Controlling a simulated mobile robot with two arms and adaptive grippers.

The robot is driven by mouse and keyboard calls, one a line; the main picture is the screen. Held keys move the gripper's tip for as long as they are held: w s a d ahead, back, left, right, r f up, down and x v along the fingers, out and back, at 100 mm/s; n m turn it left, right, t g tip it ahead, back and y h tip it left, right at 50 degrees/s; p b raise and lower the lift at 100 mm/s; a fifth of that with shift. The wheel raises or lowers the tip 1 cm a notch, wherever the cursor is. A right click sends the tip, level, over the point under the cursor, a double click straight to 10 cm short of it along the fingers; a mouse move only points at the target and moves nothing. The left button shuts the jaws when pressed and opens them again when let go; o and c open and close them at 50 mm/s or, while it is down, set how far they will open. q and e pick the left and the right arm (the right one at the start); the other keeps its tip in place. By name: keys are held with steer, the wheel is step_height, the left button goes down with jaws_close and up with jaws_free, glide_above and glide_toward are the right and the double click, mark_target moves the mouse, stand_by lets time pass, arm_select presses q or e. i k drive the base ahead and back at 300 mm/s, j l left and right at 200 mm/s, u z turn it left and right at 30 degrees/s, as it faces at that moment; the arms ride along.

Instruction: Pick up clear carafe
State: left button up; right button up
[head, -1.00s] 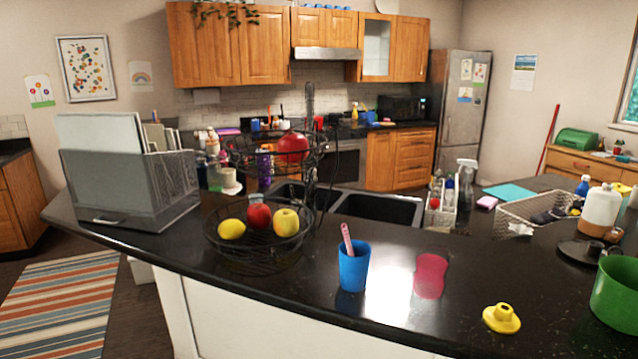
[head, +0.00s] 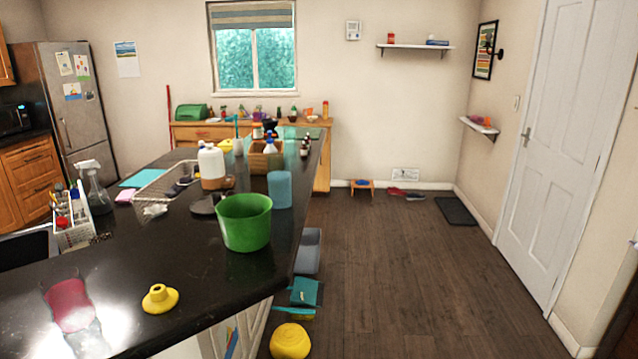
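A white jug-like bottle with a brown lower part (head: 211,167) stands on the black island counter (head: 190,262), behind the green bucket (head: 244,222). A clear spray bottle with a white head (head: 97,192) stands at the counter's left part. Neither of my grippers is in view.
A wire basket (head: 158,186) and a blue cup (head: 279,189) stand farther back. Open wooden floor (head: 400,265) lies right of the island, with a white door (head: 560,150) beyond.

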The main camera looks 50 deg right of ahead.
mark_target(279, 173)
steer(key=z, duration=1.45)
